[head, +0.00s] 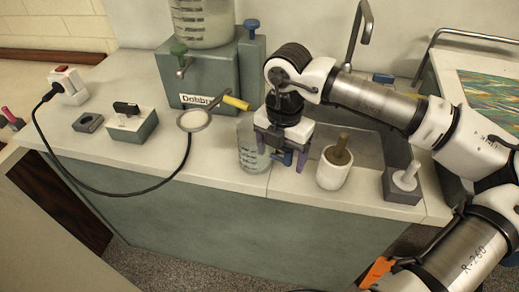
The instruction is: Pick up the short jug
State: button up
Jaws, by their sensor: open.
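A clear jug with dark measuring marks (250,158) stands on the pale counter near its front edge, at the centre. It looks like the short jug, and its upper right part is hidden behind my gripper. My gripper (282,158) points down with its fingers apart. Its left finger overlaps the jug's right side in the head view, and its right finger is to the right, clear of the jug. I cannot tell whether the left finger touches the jug. Nothing is visibly held.
A white pot with a brown handle (333,174) stands close to the right of my gripper. A grey block with a white knob (403,188) is further right. A teal dispenser (211,77) stands behind.

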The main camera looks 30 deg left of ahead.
jog(key=shift+f, duration=0.35)
jog(key=shift+c, duration=0.5)
jog(key=c, duration=1.2)
jog(key=shift+r, duration=0.1)
jog(key=shift+r+b, duration=0.45)
jog(key=shift+r, duration=0.15)
jog(key=shift+s+d+b, duration=0.8)
jog(key=shift+s+b, duration=0.15)
jog(key=shift+s, duration=1.9)
jog(key=shift+s+d+b, duration=0.85)
jog(key=shift+s+b, duration=0.15)
jog(key=shift+s, duration=1.85)
jog(key=shift+s+d+b, duration=0.8)
jog(key=shift+s+b, duration=0.15)
jog(key=shift+s, duration=1.9)
